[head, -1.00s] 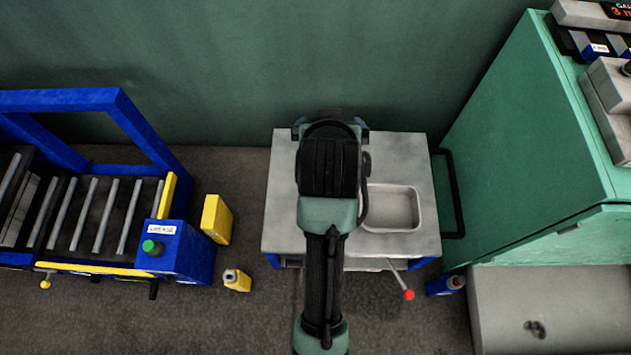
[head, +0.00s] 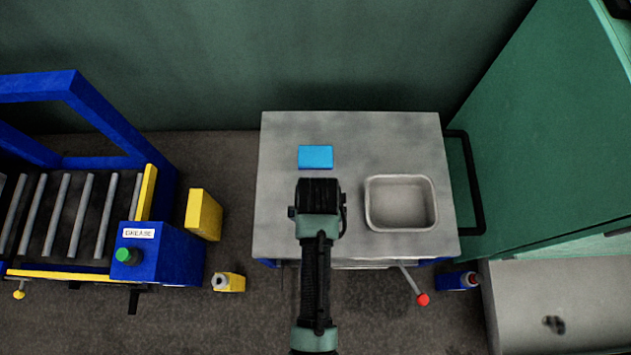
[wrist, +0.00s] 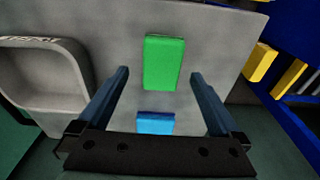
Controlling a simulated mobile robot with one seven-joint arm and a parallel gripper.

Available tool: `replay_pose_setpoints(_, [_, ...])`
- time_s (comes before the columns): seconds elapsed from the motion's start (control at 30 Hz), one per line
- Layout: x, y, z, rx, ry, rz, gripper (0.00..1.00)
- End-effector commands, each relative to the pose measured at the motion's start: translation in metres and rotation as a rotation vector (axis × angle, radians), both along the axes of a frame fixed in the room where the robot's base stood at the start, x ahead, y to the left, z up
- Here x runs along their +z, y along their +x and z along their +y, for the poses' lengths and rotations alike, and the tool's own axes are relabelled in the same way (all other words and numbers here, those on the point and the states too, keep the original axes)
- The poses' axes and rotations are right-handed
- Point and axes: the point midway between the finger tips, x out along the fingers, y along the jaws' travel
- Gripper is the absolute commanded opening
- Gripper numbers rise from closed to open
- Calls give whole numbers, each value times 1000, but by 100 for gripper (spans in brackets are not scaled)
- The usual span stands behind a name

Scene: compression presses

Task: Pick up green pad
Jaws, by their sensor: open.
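The green pad (wrist: 163,62) is a flat rectangular block lying on the grey tabletop in the wrist view, ahead of my fingers and between their lines. My gripper (wrist: 160,74) is open and empty, its two blue-grey fingers apart above the table. The pad is hidden in the head view, where my arm covers part of the tabletop. A blue pad (wrist: 155,123) lies nearer the gripper's palm in the wrist view; it also shows in the head view (head: 315,157), just beyond my wrist.
A grey metal tray (head: 372,212) sits at the right of the table (head: 400,135). A blue conveyor with a green button (head: 128,256) stands left, with yellow blocks between. A green cabinet (head: 560,140) stands right. The table's far part is clear.

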Motion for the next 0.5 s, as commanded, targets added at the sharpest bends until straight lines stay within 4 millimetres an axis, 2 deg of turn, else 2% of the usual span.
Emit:
replay_pose_setpoints(0.3, [-44, 11, 3, 0, 0, 0, 100])
replay_pose_setpoints(0.5, [-50, 12, 3, 0, 0, -2, 100])
